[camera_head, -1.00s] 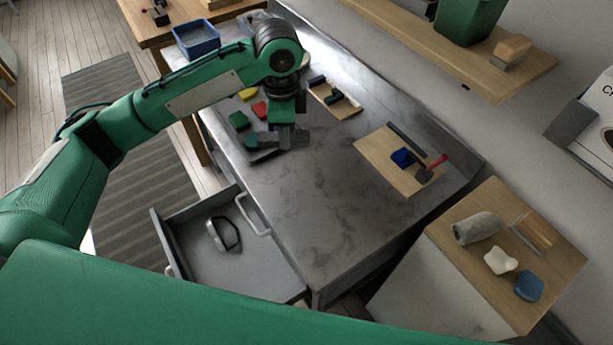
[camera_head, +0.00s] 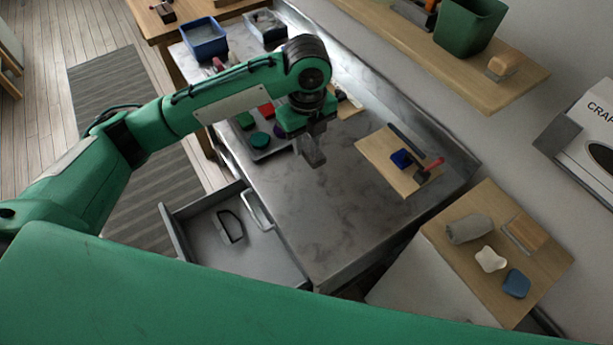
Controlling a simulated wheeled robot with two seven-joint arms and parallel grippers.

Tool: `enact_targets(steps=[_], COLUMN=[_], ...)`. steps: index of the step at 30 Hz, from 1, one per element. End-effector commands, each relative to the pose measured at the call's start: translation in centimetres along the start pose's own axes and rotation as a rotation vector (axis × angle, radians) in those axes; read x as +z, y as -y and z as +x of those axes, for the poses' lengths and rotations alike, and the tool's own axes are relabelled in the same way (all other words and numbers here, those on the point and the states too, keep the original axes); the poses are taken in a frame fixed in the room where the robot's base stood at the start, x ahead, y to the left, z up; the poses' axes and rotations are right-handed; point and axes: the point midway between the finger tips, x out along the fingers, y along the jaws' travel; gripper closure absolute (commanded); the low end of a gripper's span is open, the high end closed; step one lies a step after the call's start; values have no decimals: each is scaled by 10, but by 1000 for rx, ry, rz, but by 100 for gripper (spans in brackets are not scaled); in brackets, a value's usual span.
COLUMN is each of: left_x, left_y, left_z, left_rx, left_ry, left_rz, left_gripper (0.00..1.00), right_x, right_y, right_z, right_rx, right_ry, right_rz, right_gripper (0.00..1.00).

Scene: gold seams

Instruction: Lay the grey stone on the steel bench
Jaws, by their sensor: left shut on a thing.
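The grey stone (camera_head: 315,157) is a small grey block below the green wrist of my left arm, over the steel bench (camera_head: 330,215). My left gripper (camera_head: 312,148) is shut on it; the fingers and stone are similar in grey and hard to tell apart. The stone appears a little above the bench top, though the exact gap cannot be told. The bench top is bare in front of and below the gripper. My right gripper is not in view.
A tray (camera_head: 284,150) with coloured pieces lies left of the gripper. A wooden board (camera_head: 377,154) with tools lies to the right. A drawer (camera_head: 203,252) stands open at the bench front. A side table (camera_head: 490,205) holds several items.

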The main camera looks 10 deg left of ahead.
Motion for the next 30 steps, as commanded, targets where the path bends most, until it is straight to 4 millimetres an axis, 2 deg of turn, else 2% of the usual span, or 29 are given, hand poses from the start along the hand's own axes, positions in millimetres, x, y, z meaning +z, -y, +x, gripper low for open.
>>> enact_targets(steps=[6, 10, 19, 25, 30], left_x=[0, 0, 0, 0, 0], left_y=[-1, -1, 0, 0, 0], left_z=[59, 85, 111, 140, 144], left_rx=[3, 2, 0, 0, -2], left_ry=[-2, -1, 0, 0, 1], left_rz=[-3, -3, -3, -3, -1], left_gripper=[97, 97, 97, 97, 97], right_x=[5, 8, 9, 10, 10], right_y=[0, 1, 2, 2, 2], right_z=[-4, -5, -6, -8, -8], right_rx=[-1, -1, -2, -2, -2], right_ry=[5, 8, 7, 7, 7], right_rz=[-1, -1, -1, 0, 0], right_gripper=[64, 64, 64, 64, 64])
